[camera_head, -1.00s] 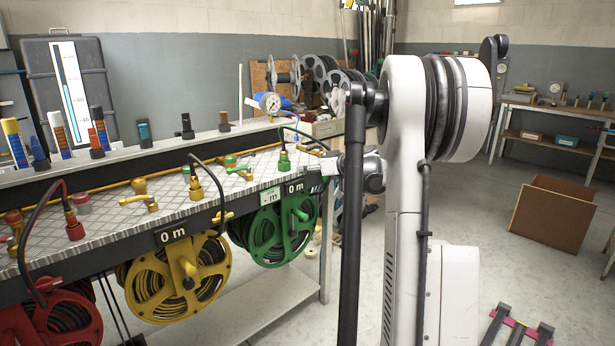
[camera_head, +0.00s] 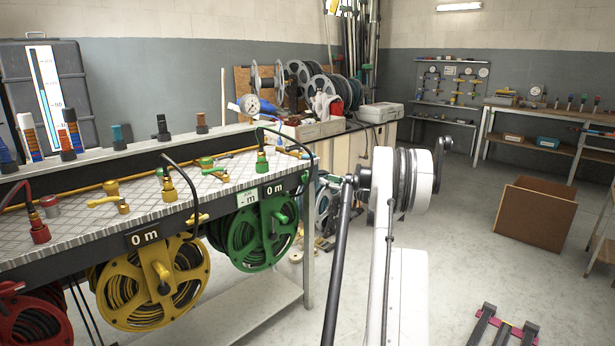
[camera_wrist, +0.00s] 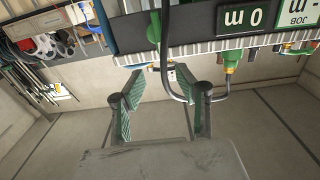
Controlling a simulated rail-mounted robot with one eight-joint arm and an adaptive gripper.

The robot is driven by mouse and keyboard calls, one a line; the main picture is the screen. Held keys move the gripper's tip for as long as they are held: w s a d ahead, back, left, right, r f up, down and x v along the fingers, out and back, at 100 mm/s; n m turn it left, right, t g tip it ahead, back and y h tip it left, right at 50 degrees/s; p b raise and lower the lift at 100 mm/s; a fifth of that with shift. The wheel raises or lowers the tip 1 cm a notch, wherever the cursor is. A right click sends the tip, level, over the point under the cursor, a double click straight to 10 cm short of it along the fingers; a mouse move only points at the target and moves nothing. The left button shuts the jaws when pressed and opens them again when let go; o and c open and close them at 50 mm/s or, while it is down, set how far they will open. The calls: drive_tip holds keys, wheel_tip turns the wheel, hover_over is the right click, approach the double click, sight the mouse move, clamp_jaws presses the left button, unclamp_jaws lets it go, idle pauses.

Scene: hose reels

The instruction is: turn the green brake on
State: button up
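The green reel (camera_head: 262,235) hangs under the bench's right end, with a green crank on its face. A small green lever (camera_head: 303,179) sits on the black front rail right of the "0 m" display (camera_head: 273,190); I take it for the green brake. In the upside-down wrist view, a green part (camera_wrist: 154,28) shows beside the "0 m" display (camera_wrist: 243,17). My gripper (camera_wrist: 158,77) is open with nothing between its fingers, below these parts in that picture. A black hose (camera_wrist: 166,65) passes close to its right finger.
Yellow (camera_head: 155,283) and red (camera_head: 35,318) reels hang to the left. A green hose fitting (camera_head: 262,160) and yellow-handled valves stand on the metal benchtop (camera_head: 225,185). A brown box (camera_head: 535,212) lies on the floor at right. The floor between is clear.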

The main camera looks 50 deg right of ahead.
sight(308, 173)
drive_tip(key=w, duration=0.3)
drive_tip(key=w+d+b, duration=0.1)
drive_tip(key=w, duration=0.3)
drive_tip(key=w+b, duration=0.1)
drive_tip(key=w, duration=0.3)
drive_tip(key=shift+d, duration=0.35)
drive_tip(key=shift+s, duration=0.1)
clamp_jaws()
